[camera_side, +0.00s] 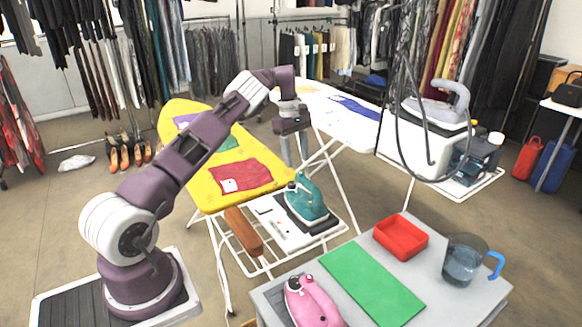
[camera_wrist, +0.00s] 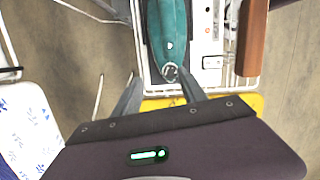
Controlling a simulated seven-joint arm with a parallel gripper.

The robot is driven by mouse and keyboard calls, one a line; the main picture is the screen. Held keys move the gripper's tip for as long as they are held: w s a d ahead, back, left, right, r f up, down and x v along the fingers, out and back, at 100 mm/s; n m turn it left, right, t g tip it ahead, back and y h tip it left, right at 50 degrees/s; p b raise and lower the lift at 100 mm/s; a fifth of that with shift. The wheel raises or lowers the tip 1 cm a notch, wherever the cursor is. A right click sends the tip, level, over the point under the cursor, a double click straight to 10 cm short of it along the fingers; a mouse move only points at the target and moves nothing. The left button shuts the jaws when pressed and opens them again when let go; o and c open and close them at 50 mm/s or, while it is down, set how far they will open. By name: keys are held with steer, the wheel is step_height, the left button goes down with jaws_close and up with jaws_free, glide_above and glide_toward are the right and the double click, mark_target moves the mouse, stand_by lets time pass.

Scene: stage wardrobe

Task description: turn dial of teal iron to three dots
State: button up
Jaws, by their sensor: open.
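The teal iron (camera_side: 306,200) rests on a dark pad on the wire rack at the end of the yellow ironing board. It also shows in the wrist view (camera_wrist: 167,30), at the top centre. A pale round feature, perhaps its dial (camera_wrist: 170,71), shows at its near end; its setting and the dots are too small to read. My gripper (camera_side: 296,163) is open and empty, pointing down over the yellow board, behind and above the iron in the side view. In the wrist view its fingertips (camera_wrist: 160,82) are spread on either side of the iron's near end, apparently apart from it.
A brown wooden block (camera_side: 243,231) and a white panel (camera_side: 285,223) lie on the rack beside the iron. The yellow board (camera_side: 190,140) bears folded cloths. A grey table (camera_side: 450,310) in front holds a pink iron (camera_side: 311,302), red tray (camera_side: 401,225), green mat (camera_side: 370,283) and jug (camera_side: 465,260).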

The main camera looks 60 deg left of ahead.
mark_target(292, 183)
steer(key=shift+s+d+f+y, duration=0.2)
steer(key=shift+s+f+y, duration=0.1)
steer(key=shift+s+y, duration=0.5)
steer(key=shift+f+y, duration=0.25)
steer(key=shift+y, duration=0.05)
step_height(292, 183, down, 7)
steer(key=shift+a+r, duration=0.1)
steer(key=shift+r, duration=0.05)
jaws_close()
steer(key=shift+m, duration=0.3)
